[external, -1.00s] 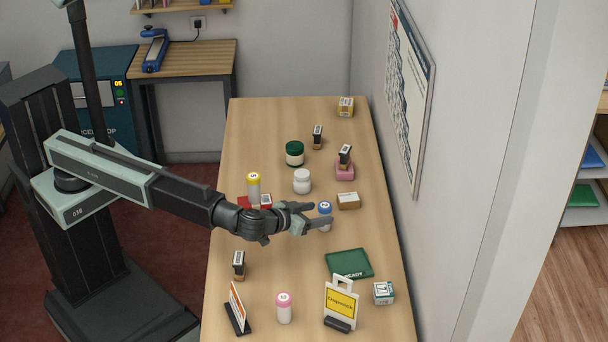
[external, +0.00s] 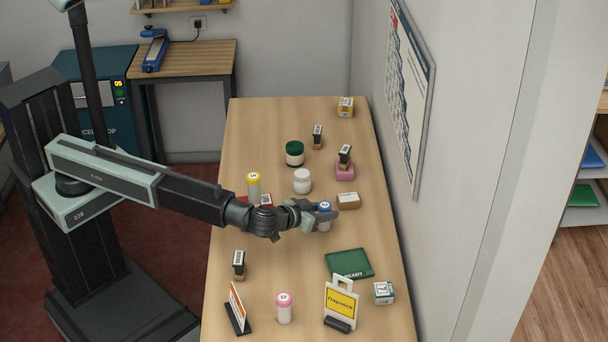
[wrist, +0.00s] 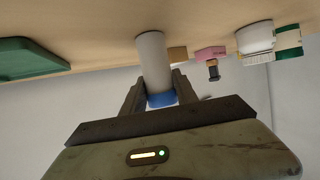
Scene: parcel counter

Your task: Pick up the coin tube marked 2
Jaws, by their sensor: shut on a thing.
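The coin tube marked 2 (external: 324,223) has a white body and a blue cap, and stands upright on the counter in the external view. My gripper (external: 320,217) is shut on it near the cap, with a finger on each side. In the wrist view, the tube (wrist: 152,60) appears inverted, its blue cap between the two fingers of my gripper (wrist: 160,92). Its far end meets the counter or is very close to it; I cannot tell which.
A small brown box (external: 348,201) is just right of the gripper. A green tray (external: 349,263), a yellow sign (external: 341,303) and a pink-capped tube (external: 284,308) are nearer the front.

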